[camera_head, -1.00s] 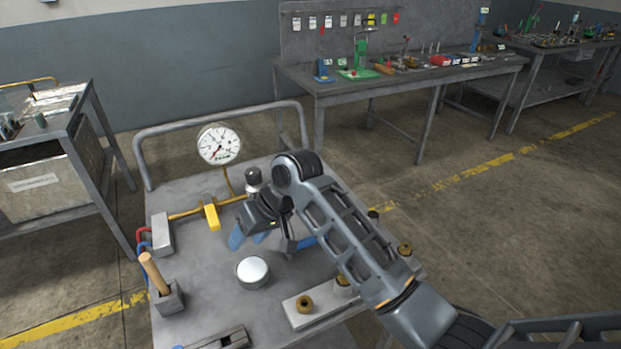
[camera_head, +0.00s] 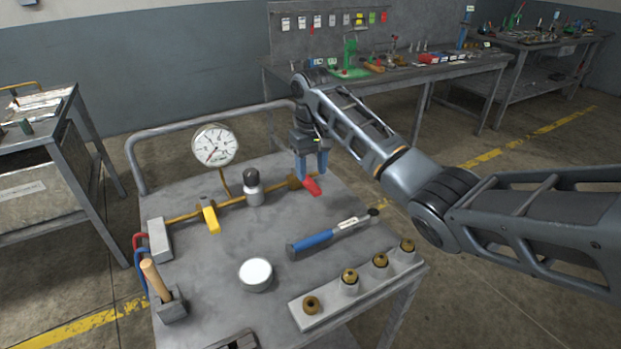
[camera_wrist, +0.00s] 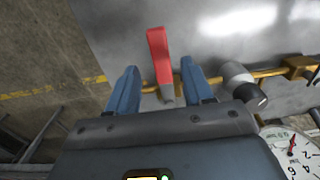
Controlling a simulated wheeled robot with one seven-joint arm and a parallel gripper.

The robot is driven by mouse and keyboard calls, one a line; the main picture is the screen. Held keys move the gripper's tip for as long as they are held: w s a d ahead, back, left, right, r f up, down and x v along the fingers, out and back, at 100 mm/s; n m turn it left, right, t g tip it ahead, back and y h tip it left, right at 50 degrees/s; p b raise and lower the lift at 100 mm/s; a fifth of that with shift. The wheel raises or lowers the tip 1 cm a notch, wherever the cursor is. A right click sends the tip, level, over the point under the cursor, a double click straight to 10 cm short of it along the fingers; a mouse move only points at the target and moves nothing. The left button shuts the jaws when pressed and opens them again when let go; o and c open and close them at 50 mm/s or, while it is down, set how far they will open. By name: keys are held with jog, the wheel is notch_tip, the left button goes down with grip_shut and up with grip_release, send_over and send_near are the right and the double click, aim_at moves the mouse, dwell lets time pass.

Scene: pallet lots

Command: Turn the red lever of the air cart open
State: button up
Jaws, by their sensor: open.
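The red lever (camera_head: 312,187) sits at the right end of the brass pipe on the grey air cart (camera_head: 215,265). My gripper (camera_head: 313,176) is open, pointing down over the lever, with its blue fingers close to it in the head view. In the wrist view the red lever (camera_wrist: 159,56) lies between the lines of the two open fingers (camera_wrist: 160,85), reaching out past their tips. Whether either finger touches it I cannot tell. A yellow lever (camera_head: 210,216) is on the same pipe to the left. A pressure gauge (camera_head: 214,146) stands behind the pipe.
A dark-capped fitting (camera_head: 253,187) stands on the pipe left of my gripper. A blue-handled tool (camera_head: 325,238), a round white-topped tin (camera_head: 256,274) and a block with several brass fittings (camera_head: 335,292) lie in front. A wooden handle (camera_head: 155,277) stands at left.

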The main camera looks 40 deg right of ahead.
aim_at(311, 184)
jog(key=shift+f, duration=1.85)
jog(key=shift+c, duration=0.5)
grip_shut()
